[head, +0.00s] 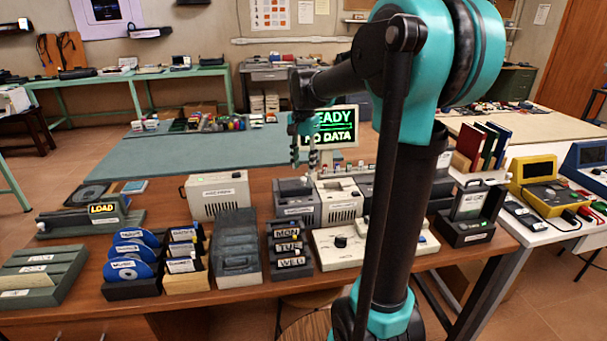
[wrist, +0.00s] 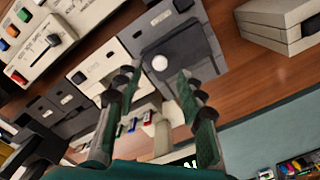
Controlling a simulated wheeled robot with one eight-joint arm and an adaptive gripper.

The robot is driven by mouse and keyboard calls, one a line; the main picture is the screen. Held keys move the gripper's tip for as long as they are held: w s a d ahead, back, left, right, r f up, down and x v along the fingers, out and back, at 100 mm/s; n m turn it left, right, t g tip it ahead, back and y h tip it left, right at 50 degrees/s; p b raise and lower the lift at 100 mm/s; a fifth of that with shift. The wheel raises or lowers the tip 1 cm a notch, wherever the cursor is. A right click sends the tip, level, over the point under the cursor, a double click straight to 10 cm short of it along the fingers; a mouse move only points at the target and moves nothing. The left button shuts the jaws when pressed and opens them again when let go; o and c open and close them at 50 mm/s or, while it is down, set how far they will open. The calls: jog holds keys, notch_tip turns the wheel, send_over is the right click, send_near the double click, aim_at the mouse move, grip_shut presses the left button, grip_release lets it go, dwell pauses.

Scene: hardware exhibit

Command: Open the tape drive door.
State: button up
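A grey boxy unit (head: 297,203) stands mid-table in the head view, probably the tape drive; its label is too small to read. In the wrist view this grey unit (wrist: 203,65) has a darker panel (wrist: 183,47) with a round white knob (wrist: 160,62). The panel looks flat against the unit, as if closed. My gripper (head: 304,160) hangs fingers-down above the back of the unit. In the wrist view my gripper (wrist: 155,82) has its two fingers apart with nothing between them, and the knob lies just beyond the gap, apparently untouched.
A beige unit (head: 341,201) stands close on the right of the grey unit. A pale box (head: 216,194) stands to its left. A READY / NO DATA screen (head: 331,127) is behind my gripper. Racks and a slider panel (head: 345,242) fill the table front.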

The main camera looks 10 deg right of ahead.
aim_at(303, 178)
jog(key=shift+f, duration=1.95)
jog(key=shift+c, duration=0.3)
grip_shut()
